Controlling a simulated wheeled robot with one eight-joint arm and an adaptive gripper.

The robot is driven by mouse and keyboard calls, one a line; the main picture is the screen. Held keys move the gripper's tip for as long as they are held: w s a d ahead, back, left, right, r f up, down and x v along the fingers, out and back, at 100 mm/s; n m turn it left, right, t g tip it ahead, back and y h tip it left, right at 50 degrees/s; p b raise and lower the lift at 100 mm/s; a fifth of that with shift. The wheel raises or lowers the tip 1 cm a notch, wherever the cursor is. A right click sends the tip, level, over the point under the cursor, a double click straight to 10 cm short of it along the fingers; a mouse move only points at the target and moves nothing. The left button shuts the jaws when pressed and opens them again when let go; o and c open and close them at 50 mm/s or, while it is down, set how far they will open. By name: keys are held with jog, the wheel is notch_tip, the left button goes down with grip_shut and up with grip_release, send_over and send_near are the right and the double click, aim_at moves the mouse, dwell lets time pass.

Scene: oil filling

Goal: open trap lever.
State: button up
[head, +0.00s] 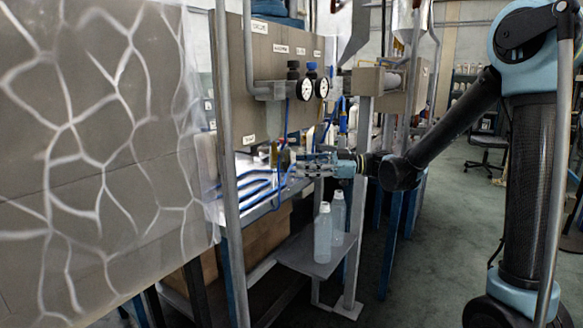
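My gripper (308,166) reaches from the right into the bench area, at the height of the blue tubes (258,182). It is small and overlaps metal parts behind it, so I cannot tell whether its fingers are open or shut. I cannot clearly make out the trap lever. I cannot tell whether either is the lever, or whether the gripper touches anything.
Two pressure gauges (305,89) are mounted above the gripper. Two clear bottles (323,232) stand on a low metal shelf (302,255) below it. A vertical grey post (229,215) and a large patterned panel (95,150) stand at left. The floor (435,255) at right is mostly open.

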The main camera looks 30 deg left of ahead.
aim_at(284, 162)
jog(key=shift+x, duration=2.45)
grip_shut()
